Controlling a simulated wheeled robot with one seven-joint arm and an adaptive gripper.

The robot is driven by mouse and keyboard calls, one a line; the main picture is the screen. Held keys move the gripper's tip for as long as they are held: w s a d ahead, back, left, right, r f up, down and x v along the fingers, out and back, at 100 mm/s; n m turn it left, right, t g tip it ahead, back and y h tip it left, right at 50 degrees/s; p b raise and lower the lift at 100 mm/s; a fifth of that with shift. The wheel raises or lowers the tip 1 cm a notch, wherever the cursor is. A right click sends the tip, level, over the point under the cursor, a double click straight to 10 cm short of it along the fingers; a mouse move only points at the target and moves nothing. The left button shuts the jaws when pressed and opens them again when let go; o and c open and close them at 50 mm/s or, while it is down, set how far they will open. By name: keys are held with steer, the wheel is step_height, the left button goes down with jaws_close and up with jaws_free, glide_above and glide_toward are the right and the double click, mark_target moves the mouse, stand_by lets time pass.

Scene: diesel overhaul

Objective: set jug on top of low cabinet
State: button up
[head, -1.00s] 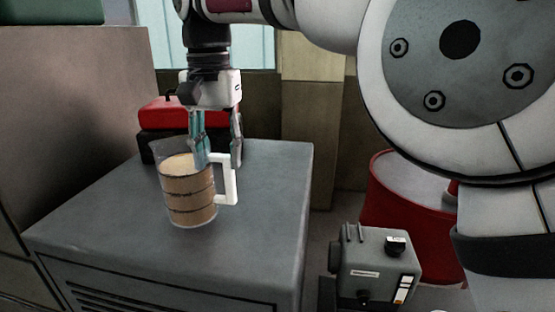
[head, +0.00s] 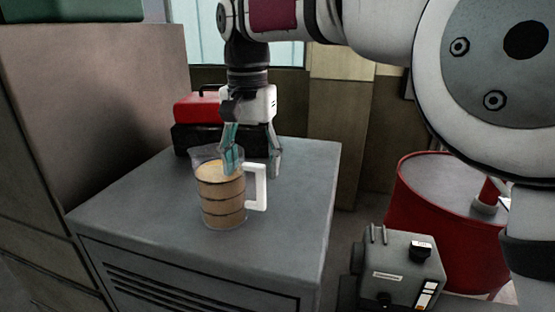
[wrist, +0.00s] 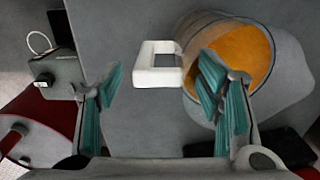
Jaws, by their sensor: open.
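The jug (head: 222,197), clear with brown bands and a white handle (head: 262,187), stands upright on top of the low grey cabinet (head: 300,165). My gripper (head: 253,168) is open above and just behind the jug. One finger overlaps the jug's rim in the head view. In the wrist view the jug (wrist: 240,52), with orange-brown contents, is at the right, and its white handle (wrist: 146,76) lies ahead between the open fingers of my gripper (wrist: 160,85). The fingers do not close on the handle.
A red and black toolbox (head: 195,110) sits at the back of the cabinet top. A tall brown cabinet (head: 95,110) stands at the left. A red drum (head: 425,215) and a grey machine (head: 395,268) are at the right. The cabinet top's right side is clear.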

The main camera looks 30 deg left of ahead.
step_height(320, 180, up, 7)
steer(key=shift+r+b, duration=0.1)
steer(key=shift+b, duration=0.55)
steer(key=shift+r, duration=0.3)
steer(key=shift+d, duration=0.15)
steer(key=w+d+r+t, duration=0.1)
steer(key=d, duration=1.1)
steer(key=w+d+r+t, duration=0.1)
steer(key=d+r+t, duration=0.1)
steer(key=d, duration=1.1)
steer(key=s+d+f+m+t, duration=0.1)
steer(key=s+d+f, duration=0.5)
steer(key=d, duration=0.4)
steer(key=s+d+f+m+t, duration=0.1)
steer(key=s+d+f, duration=0.6)
steer(key=d+f, duration=0.2)
steer(key=shift+s+d+t+b, duration=0.25)
steer(key=shift+d+t+b, duration=0.1)
steer(key=shift+d, duration=0.45)
